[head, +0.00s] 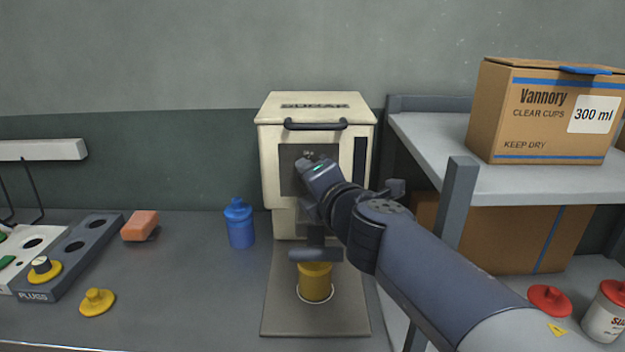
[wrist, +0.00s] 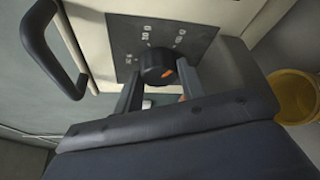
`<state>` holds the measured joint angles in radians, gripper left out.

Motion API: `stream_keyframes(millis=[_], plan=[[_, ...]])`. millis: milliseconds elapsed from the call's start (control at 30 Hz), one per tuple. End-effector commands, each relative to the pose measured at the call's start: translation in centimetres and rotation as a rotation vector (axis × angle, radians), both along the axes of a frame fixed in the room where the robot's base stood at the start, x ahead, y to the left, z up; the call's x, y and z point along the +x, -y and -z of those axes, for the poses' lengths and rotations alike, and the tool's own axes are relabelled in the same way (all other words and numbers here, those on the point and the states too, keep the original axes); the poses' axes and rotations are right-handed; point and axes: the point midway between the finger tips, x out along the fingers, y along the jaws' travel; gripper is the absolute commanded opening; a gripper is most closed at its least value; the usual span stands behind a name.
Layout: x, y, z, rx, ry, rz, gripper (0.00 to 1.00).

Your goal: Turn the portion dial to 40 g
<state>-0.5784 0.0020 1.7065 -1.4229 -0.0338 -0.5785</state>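The portion dial (wrist: 156,67) is a round black knob with an orange mark, on a dark plate (wrist: 122,36) with white printed marks around it. The orange mark sits at the knob's lower right in the wrist view. The printed numbers are too small and tilted to read surely. My gripper (wrist: 158,80) has one finger on each side of the dial, tips close to its sides. I cannot tell whether they touch it. In the head view my gripper (head: 305,168) is at the front panel of the cream press (head: 315,110) and hides the dial.
A yellow cup (head: 315,283) stands on the press's base plate (head: 280,318), below my arm. A black bar handle (head: 315,125) juts from the press above the panel. A blue bottle (head: 239,225) stands left. A grey shelf (head: 430,140) with a cardboard box (head: 540,115) is at right.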

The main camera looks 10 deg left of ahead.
Motion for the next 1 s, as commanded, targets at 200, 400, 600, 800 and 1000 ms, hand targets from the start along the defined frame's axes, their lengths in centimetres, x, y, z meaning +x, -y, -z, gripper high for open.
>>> stream_keyframes(millis=[200, 400, 600, 800, 1000], plan=[[0.0, 0.0, 0.0, 0.0, 0.0, 0.0, 0.57], [0.0, 0.0, 0.0, -0.001, 0.001, 0.0, 0.59], [-0.6, 0.4, -0.2, 0.0, 0.002, 0.0, 0.59], [-3.0, 2.1, -0.9, 0.001, 0.002, 0.001, 0.59], [-5.8, 4.1, -1.4, 0.0, 0.002, 0.001, 0.59]])
